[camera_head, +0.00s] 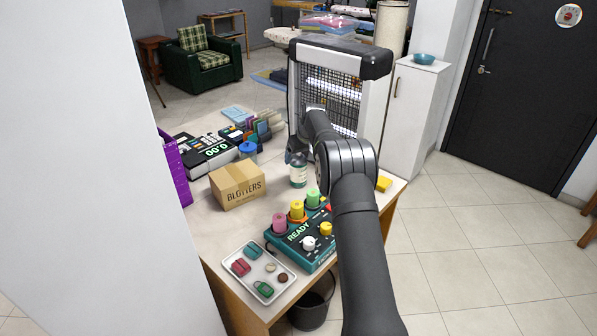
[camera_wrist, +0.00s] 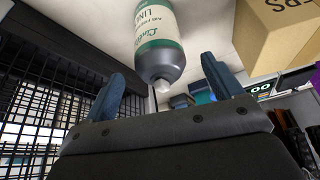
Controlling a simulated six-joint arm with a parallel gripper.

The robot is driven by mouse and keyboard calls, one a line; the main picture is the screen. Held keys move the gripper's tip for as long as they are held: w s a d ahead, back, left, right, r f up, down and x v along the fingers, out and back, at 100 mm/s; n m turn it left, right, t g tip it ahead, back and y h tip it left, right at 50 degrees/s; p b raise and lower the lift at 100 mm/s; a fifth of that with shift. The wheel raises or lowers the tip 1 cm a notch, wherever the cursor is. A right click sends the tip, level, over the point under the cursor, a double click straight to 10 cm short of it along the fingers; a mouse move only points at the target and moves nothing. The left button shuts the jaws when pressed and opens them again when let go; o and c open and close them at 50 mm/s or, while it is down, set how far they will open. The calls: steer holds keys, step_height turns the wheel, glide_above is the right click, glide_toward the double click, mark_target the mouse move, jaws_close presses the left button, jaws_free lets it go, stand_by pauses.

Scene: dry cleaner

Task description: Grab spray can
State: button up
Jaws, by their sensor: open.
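The spray can (camera_head: 298,176), grey with a white and green label, stands on the table beside the cardboard box. It also shows in the wrist view, where the spray can (camera_wrist: 158,38) appears upside down with its pale nozzle pointing toward the palm. My gripper (camera_wrist: 163,70) is open, with one blue finger on each side of the can's top end. Both fingers look apart from the can, and nothing is held. In the head view, my gripper (camera_head: 296,156) is small and dark at the top of the can, partly hidden by my arm.
The "Blotters" box (camera_head: 237,184) stands just left of the can. A caged lamp unit (camera_head: 374,105) rises close behind and right. A teal "Ready" device (camera_head: 303,241) with colored knobs and a small tray (camera_head: 230,262) lie in front. A blue-lidded jar (camera_head: 247,150) stands behind the box.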

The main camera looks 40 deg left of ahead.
mark_target(298, 168)
steer(key=shift+x, duration=2.7)
steer(key=shift+d, duration=0.1)
steer(key=c, duration=1.2)
steer(key=shift+r, duration=0.15)
